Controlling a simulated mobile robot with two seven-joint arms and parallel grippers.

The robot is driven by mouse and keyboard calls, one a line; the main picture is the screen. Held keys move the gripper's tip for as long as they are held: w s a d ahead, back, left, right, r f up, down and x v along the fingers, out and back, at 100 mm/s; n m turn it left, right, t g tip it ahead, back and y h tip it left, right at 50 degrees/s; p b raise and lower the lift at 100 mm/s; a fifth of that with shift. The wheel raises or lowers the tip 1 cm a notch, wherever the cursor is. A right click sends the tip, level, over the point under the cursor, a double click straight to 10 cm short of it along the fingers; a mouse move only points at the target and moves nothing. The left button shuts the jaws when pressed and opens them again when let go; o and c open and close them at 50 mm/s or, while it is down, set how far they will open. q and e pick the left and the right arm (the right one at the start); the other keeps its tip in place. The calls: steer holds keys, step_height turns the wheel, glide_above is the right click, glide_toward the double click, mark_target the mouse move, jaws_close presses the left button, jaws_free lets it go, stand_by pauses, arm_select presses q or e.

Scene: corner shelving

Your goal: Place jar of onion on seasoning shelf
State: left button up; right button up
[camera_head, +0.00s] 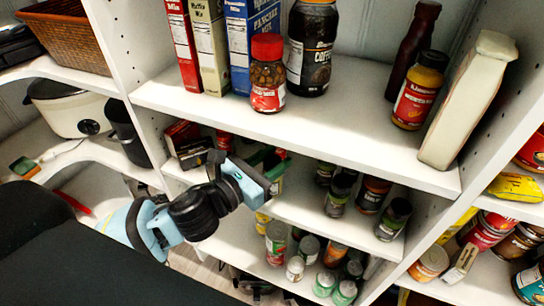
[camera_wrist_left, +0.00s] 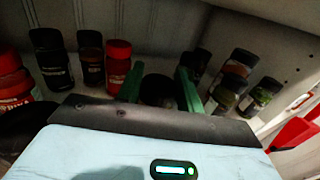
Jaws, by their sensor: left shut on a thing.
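My left gripper (camera_head: 272,166) reaches into the middle shelf (camera_head: 310,208), which holds small seasoning jars. Its green fingers (camera_wrist_left: 160,88) are shut on a small jar with a dark round lid (camera_wrist_left: 158,90), seen from above in the left wrist view. I take it for the jar of onion, but its label cannot be read. In the head view the gripper hides most of it. I cannot tell whether its base touches the shelf. My right gripper is not in view.
Dark-lidded jars (camera_head: 338,194) stand right of the gripper. Red and black containers (camera_head: 190,150) stand left. The shelf above (camera_head: 330,112) holds boxes, a coffee jar (camera_head: 311,45) and bottles. Cans (camera_head: 276,240) stand below. Some bare shelf shows in front.

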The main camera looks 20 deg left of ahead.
arm_select(q)
steer(key=shift+d, duration=0.15)
steer(key=o, duration=1)
steer(key=shift+o, duration=0.6)
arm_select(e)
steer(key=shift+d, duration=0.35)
arm_select(q)
steer(key=v, duration=1.2)
steer(key=shift+b, duration=0.4)
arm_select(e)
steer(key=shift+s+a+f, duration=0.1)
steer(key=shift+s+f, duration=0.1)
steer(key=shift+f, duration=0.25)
arm_select(q)
steer(key=shift+r, duration=0.1)
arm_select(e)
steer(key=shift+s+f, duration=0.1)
